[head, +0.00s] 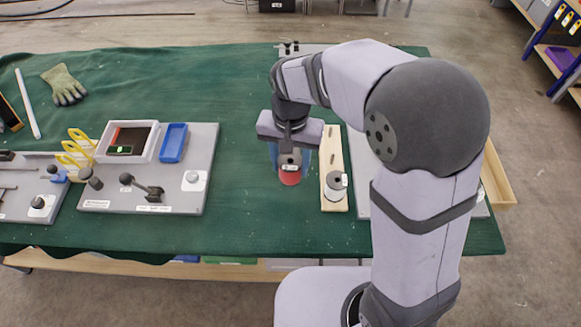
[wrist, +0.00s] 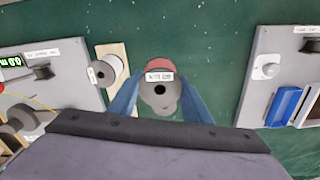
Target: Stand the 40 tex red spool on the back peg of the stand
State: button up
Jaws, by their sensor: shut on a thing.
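A spool with a red band (head: 290,178) and a grey top hangs in my gripper (head: 290,162). In the wrist view the spool (wrist: 159,97) sits upright between the two blue fingers (wrist: 160,105), its dark centre hole facing the camera. A label on it is too small to read surely. The wooden stand (head: 333,158) is just right of the gripper in the head view, and left in the wrist view (wrist: 118,50). A pale spool (head: 336,184) stands at its front end. Its back end shows no spool. The held spool is beside the stand, apart from it; its height is unclear.
A grey board (head: 200,185) with knobs, a blue tray (head: 173,142) and a display box lies to the left. Another grey panel (head: 362,200) is right of the stand, partly behind my arm. Green cloth (head: 240,170) between the left board and the stand is clear.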

jog(key=shift+w+r, duration=0.25)
jog(key=shift+w, duration=0.15)
jog(key=w+d+p, duration=0.5)
jog(key=w+d, duration=0.1)
jog(key=w, duration=0.3)
jog(key=w+d+p, duration=0.5)
jog(key=w+d, duration=0.1)
jog(key=w, duration=0.4)
jog(key=shift+w+r+p, duration=0.2)
jog(key=shift+p, duration=0.2)
jog(key=shift+f, duration=0.15)
jog(key=shift+f+b, duration=2.6)
jog(key=shift+f, duration=1.3)
jog(key=shift+f+b, duration=0.4)
jog(key=shift+f, duration=0.3)
